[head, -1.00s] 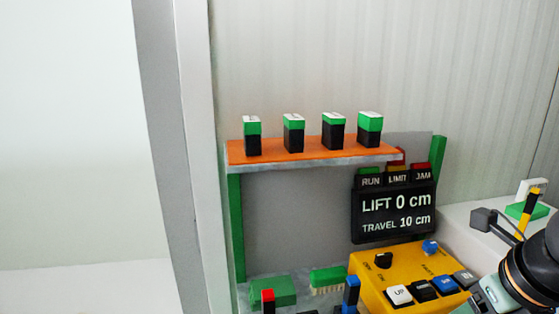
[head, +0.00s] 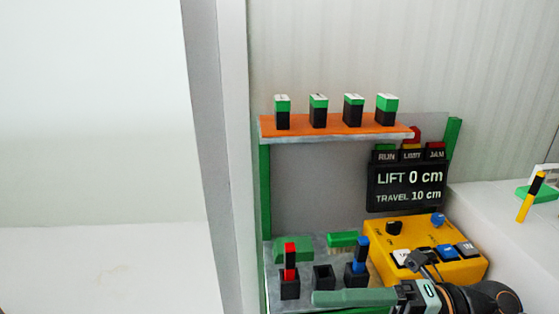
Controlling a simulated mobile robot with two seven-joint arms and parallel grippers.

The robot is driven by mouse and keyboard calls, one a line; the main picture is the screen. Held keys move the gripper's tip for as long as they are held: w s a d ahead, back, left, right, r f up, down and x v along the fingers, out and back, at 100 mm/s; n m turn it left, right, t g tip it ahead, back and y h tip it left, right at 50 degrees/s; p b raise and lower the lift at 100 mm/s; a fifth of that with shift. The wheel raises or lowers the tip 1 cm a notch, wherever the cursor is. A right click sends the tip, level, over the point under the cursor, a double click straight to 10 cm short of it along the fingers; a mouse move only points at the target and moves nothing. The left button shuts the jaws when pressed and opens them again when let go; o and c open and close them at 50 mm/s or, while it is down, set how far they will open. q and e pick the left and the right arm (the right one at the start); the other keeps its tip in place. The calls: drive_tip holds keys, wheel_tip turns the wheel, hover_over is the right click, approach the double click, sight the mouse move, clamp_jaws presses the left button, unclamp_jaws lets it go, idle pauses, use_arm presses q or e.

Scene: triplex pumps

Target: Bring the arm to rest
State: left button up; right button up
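My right arm enters at the bottom right, and its gripper (head: 405,297) is low in front of the yellow control box (head: 378,262). A dull green bar (head: 350,298) reaches left from it, above the front of the grey tray (head: 330,283); I cannot tell whether it is a finger or a separate piece. The fingertips are not clear, so I cannot see whether the gripper is open or shut. My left gripper is not in view.
Several green-and-black blocks stand on an orange shelf (head: 335,127). A black display (head: 405,187) reads LIFT 0 cm, TRAVEL 10 cm. Black sockets hold a red peg (head: 290,255) and a blue peg (head: 361,250); the socket (head: 323,277) between is empty. A yellow-and-black stick (head: 531,198) leans at right.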

drive_tip(key=w+d+f+m+t+h+p, duration=0.15)
drive_tip(key=w+m+t, duration=0.25)
drive_tip(key=m+t, duration=0.4)
drive_tip(key=w+d+f+m+t+h+p, duration=0.1)
drive_tip(key=w+d+f+m+t, duration=0.15)
drive_tip(key=w+m+t, duration=0.4)
drive_tip(key=s+d+f+m+t+h, duration=0.2)
drive_tip(key=d+f+m+h, duration=0.3)
drive_tip(key=f+m+h, duration=0.55)
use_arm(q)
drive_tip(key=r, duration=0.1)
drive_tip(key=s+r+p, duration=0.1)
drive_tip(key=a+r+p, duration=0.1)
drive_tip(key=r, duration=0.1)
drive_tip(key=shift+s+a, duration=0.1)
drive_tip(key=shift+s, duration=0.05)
use_arm(e)
drive_tip(key=s+f+m+g+h, duration=0.1)
drive_tip(key=s+f+m+g, duration=0.3)
drive_tip(key=s+f, duration=0.3)
drive_tip(key=s+f+m+g+h, duration=0.1)
drive_tip(key=s+f+m+g, duration=0.3)
drive_tip(key=f, duration=0.9)
drive_tip(key=s, duration=0.3)
drive_tip(key=shift+f, duration=0.3)
drive_tip(key=shift+d, duration=0.1)
